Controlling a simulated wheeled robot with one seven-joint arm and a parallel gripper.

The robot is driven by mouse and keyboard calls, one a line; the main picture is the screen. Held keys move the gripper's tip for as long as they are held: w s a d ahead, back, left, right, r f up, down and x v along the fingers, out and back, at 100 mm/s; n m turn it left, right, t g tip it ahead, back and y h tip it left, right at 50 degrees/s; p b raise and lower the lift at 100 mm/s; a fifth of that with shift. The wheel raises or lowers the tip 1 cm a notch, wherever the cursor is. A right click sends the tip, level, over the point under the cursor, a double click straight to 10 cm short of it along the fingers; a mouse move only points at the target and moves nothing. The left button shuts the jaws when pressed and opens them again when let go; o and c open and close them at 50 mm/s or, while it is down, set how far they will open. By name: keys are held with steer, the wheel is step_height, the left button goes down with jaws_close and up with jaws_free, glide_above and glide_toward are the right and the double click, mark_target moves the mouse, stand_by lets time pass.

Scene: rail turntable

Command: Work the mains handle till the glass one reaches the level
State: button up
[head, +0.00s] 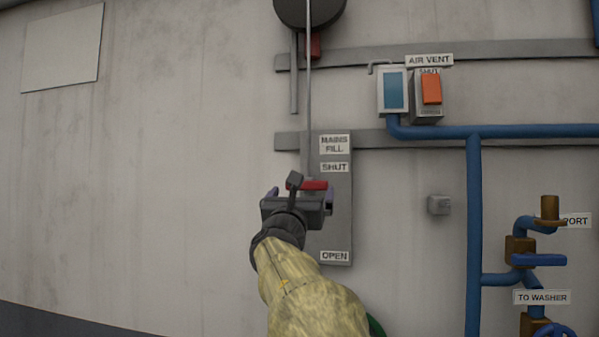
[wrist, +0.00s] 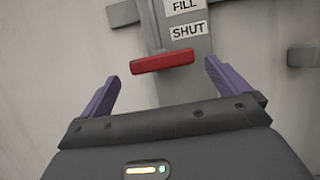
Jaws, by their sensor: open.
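The mains handle is a red bar (head: 313,185) near the SHUT label on a grey plate (head: 338,220) marked MAINS FILL, SHUT and OPEN. A thin rod runs up from it to a dark round housing (head: 309,10). In the wrist view the red bar (wrist: 162,62) lies ahead of and between the purple fingers. My gripper (head: 301,195) is open, in front of the handle, and it also shows in the wrist view (wrist: 160,82). Nothing is held. A small blue-windowed box (head: 393,91) hangs by the AIR VENT label; I cannot tell a level in it.
An orange switch (head: 431,89) sits under the AIR VENT label. Blue pipes (head: 474,220) run along the right, with a brass fitting (head: 550,210) and a blue lever (head: 538,260). A small grey box (head: 438,204) is on the wall.

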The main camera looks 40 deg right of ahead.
mark_target(308, 180)
steer(key=p+x, duration=0.4)
steer(key=x, duration=0.4)
steer(key=shift+w+d+r, duration=0.15)
steer(key=shift+w+d, duration=0.1)
steer(key=c, duration=1.1)
step_height(308, 180, down, 4)
steer(key=b, duration=0.4)
steer(key=shift+b, duration=0.4)
steer(key=shift+r, duration=0.1)
steer(key=o, duration=1.1)
